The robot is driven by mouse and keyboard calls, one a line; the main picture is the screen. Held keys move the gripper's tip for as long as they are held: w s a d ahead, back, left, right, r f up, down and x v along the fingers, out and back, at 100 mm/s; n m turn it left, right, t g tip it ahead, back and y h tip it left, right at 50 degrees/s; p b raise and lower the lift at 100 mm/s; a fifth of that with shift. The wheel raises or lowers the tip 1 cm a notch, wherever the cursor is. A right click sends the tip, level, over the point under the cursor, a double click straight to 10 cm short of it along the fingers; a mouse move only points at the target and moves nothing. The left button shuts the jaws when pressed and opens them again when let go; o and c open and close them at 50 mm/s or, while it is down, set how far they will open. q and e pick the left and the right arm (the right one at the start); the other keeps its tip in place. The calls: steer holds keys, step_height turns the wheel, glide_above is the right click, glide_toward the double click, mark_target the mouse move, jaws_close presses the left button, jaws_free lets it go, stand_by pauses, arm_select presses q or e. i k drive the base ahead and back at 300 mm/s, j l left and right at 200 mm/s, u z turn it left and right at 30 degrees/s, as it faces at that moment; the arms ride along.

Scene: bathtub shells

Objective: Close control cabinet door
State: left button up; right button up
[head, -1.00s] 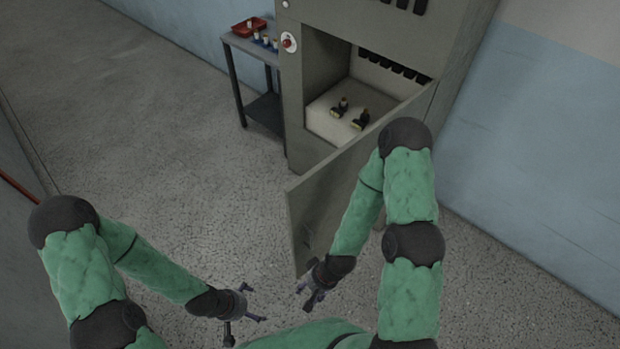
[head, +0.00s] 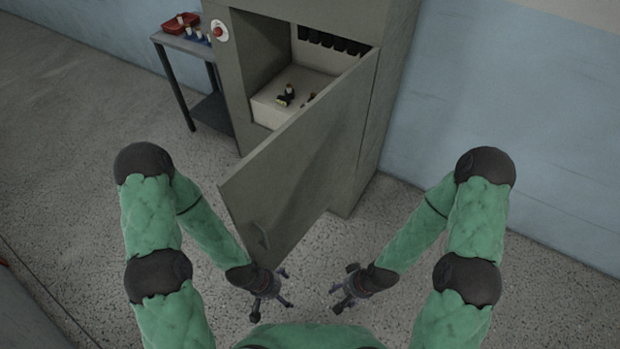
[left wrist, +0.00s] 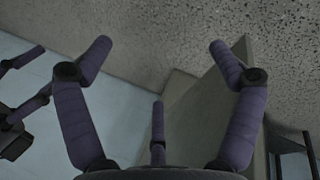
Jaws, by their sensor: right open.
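The grey control cabinet (head: 395,90) stands at the back centre of the head view. Its door (head: 300,150) is swung wide open, hinged on the right, with its free edge toward me and a small handle (head: 264,236) near the lower end. My left gripper (head: 268,302) is open and empty, just in front of the door's lower free corner; I cannot tell if it touches. The left wrist view shows its fingers spread (left wrist: 158,75) with the door (left wrist: 195,115) behind them. My right gripper (head: 340,297) is open and empty, to the right of the door.
A dark side table (head: 207,112) with a red tray (head: 181,22) and small items stands left of the cabinet. Small dark and yellow parts (head: 287,95) sit on a white block inside. A blue-white wall (head: 500,110) is at right. Floor around is clear.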

mark_target(273, 198)
steer(key=k+l+u, duration=0.2)
steer(key=l, duration=1.1)
steer(key=i, duration=0.1)
